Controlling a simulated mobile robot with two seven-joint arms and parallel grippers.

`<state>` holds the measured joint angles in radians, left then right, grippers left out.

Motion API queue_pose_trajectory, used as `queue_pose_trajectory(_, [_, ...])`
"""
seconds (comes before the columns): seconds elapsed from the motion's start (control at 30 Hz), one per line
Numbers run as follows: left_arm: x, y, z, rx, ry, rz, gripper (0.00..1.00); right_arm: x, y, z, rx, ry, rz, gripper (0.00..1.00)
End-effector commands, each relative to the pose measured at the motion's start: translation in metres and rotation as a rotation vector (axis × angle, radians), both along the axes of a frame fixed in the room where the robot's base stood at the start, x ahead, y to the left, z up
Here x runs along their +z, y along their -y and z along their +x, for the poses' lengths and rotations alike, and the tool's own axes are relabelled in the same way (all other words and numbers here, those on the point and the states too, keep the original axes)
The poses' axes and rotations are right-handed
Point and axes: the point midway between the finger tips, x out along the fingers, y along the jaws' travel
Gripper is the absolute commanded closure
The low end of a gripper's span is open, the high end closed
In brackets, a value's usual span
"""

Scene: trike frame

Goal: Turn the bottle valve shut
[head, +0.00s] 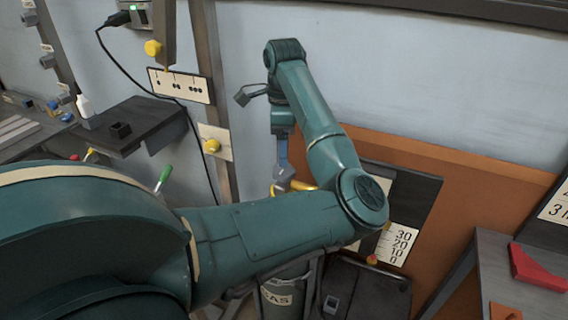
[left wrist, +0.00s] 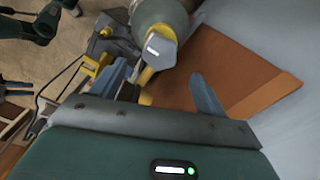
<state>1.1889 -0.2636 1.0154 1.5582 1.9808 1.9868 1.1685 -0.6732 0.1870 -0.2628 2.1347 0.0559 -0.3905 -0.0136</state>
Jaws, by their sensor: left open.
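The grey-green gas bottle (head: 290,275) stands low in the middle of the head view, marked "GAS" and partly hidden behind my left arm. A yellow part (head: 302,186) shows above it, beside my left gripper (head: 281,183). In the left wrist view the bottle (left wrist: 160,14) is at the top, with a grey angular valve knob (left wrist: 155,48) bearing a white mark, and yellow parts around it. My left gripper (left wrist: 158,72) is open, its two fingers apart on either side of the knob's line. The knob appears just beyond the fingertips; contact cannot be told. My right gripper is not in view.
An orange-brown panel (head: 455,200) stands behind the bottle, with a scale board (head: 403,243) marked 0 to 30. A post (head: 212,80) with yellow knobs nearby and a dark shelf (head: 150,128) stand left. A table with a red piece (head: 537,268) is at right.

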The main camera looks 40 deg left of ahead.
Motion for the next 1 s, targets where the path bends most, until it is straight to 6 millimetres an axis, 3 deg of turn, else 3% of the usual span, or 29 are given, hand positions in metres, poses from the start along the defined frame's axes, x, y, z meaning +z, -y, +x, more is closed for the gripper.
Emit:
queue_pose_trajectory(0.2, [-0.04, 0.0, -0.001, 0.0, -0.003, 0.0, 0.26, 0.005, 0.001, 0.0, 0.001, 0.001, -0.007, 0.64])
queue_pose_trajectory(0.4, [-0.058, 0.0, 0.0, 0.0, -0.001, 0.001, 0.26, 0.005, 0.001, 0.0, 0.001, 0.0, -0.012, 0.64])
queue_pose_trajectory(0.73, [-0.061, 0.0, 0.0, 0.0, 0.002, 0.001, 0.26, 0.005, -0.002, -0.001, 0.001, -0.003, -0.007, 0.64])
queue_pose_trajectory(1.0, [-0.061, 0.0, 0.0, 0.0, 0.001, 0.002, 0.48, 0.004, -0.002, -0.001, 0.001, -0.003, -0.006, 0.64])
